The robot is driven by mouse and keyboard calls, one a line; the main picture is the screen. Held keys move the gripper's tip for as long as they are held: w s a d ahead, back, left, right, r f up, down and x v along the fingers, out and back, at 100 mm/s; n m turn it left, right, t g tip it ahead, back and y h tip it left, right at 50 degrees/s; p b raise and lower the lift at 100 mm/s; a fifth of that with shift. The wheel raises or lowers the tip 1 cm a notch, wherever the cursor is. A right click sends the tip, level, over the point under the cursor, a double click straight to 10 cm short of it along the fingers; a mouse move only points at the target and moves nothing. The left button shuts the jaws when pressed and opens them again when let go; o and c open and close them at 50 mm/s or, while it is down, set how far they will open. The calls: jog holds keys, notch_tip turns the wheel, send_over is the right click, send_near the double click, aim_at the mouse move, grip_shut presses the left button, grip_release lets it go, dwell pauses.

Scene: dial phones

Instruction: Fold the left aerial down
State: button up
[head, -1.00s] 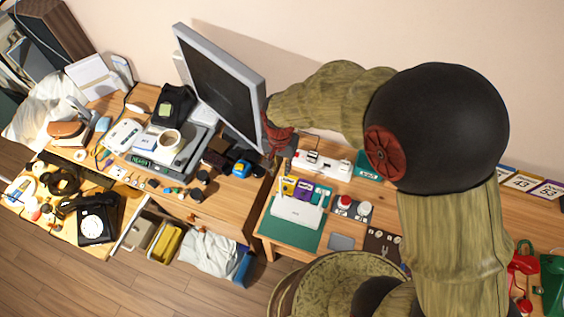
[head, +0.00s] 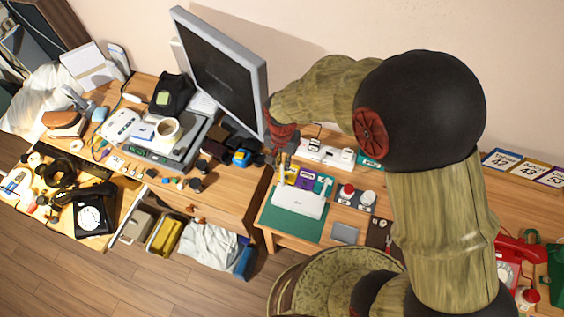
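A white router-like device (head: 297,204) lies on a green mat (head: 286,226) on the right-hand desk. A short white upright piece, which looks like its right aerial (head: 327,187), stands at its right back corner. My gripper (head: 281,168) hangs from the red wrist, fingers pointing down, just behind and above the device's left back corner. Its fingers are too small and dark to show whether they are open or shut, or whether they touch anything.
Yellow and purple boxes (head: 306,179) stand right behind the device. The monitor (head: 217,72) rises close left of my wrist. A grey pad (head: 345,233) lies in front.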

jog(key=shift+c, duration=0.7)
jog(key=shift+s+a+f, duration=0.1)
jog(key=shift+s+a, duration=0.1)
jog(key=shift+s, duration=0.4)
jog(key=shift+s+a+f, duration=0.1)
jog(key=shift+s+a, duration=0.1)
jog(key=shift+s, duration=0.4)
jog(key=shift+s+a+f, duration=0.1)
jog(key=shift+s+a, duration=0.1)
jog(key=shift+s, duration=0.4)
jog(key=shift+o, duration=0.3)
jog(key=shift+s+a+f, duration=0.2)
jog(key=shift+s, duration=0.35)
jog(key=shift+s+a+f, duration=0.2)
jog(key=shift+s+f, duration=0.05)
jog(key=shift+s, duration=0.3)
jog(key=shift+s+a+f, duration=0.2)
jog(key=shift+s, duration=0.35)
jog(key=shift+s+a+f+b, duration=0.4)
jog(key=shift+s+f+b, duration=0.8)
jog(key=shift+f, duration=0.9)
jog(key=shift+s+a+f+b, duration=0.4)
jog(key=shift+s+f+b, duration=0.85)
jog(key=shift+f, duration=0.8)
jog(key=shift+s+a+f+b, duration=0.4)
jog(key=shift+s+f+b, duration=0.8)
jog(key=shift+f, duration=0.9)
jog(key=shift+c, duration=0.2)
